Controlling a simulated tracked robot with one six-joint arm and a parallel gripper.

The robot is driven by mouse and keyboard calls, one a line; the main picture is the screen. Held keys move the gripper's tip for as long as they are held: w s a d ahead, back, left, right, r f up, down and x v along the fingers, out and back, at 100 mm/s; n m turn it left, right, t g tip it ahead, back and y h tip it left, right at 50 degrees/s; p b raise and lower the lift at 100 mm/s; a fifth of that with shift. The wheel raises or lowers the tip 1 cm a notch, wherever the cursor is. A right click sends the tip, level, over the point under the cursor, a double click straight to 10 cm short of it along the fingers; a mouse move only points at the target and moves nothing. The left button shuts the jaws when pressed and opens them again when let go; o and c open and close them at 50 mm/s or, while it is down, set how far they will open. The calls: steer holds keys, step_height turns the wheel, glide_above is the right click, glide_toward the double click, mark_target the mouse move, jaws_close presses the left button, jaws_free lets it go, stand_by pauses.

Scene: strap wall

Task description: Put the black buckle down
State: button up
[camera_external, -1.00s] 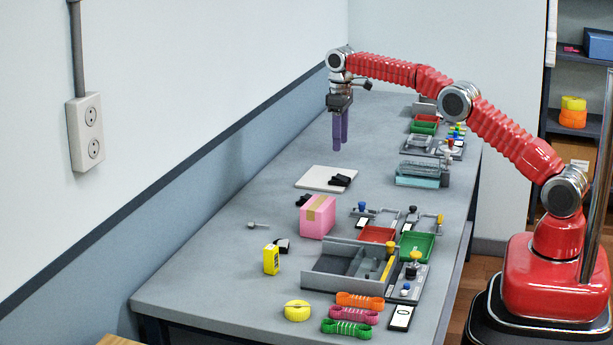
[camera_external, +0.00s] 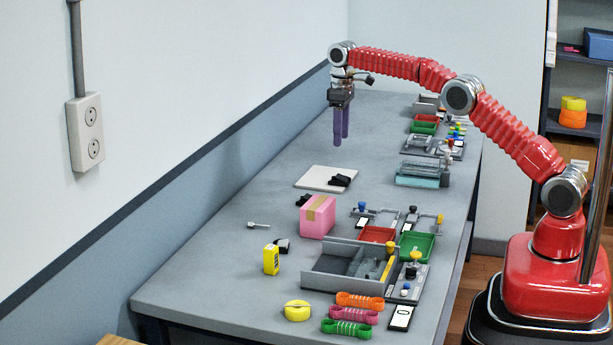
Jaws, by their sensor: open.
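A black buckle (camera_external: 340,180) lies on the right part of a flat white board (camera_external: 313,178) on the grey table. Other small black pieces, perhaps buckles too, lie beside the pink box (camera_external: 304,200) and near the yellow box (camera_external: 282,245). My gripper (camera_external: 341,143) hangs down with its purple fingers above the table, over and behind the board. It is open and holds nothing, and it is apart from the buckle.
A pink box (camera_external: 317,217), a yellow box (camera_external: 271,260) and a grey divided tray (camera_external: 328,272) stand nearer the front. Red (camera_external: 377,235) and green (camera_external: 417,246) bins are on the right. The table's left side is mostly clear.

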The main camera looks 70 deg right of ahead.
steer(key=s+a+r+t, duration=0.3)
steer(key=s+a+r, duration=1.15)
steer(key=s, duration=0.35)
steer(key=s+a+f, duration=0.2)
steer(key=s+f, duration=0.1)
steer(key=s, duration=0.5)
steer(key=s+a+f+t, duration=0.1)
steer(key=s+a+f, duration=0.1)
steer(key=s, duration=0.7)
steer(key=s+a+f+t, duration=0.1)
steer(key=s+a+f, duration=0.2)
steer(key=s+f, duration=0.2)
steer(key=s, duration=0.3)
steer(key=shift+s, duration=0.25)
steer(key=shift+a, duration=0.1)
steer(key=shift+o, duration=0.8)
steer(key=shift+r, duration=0.1)
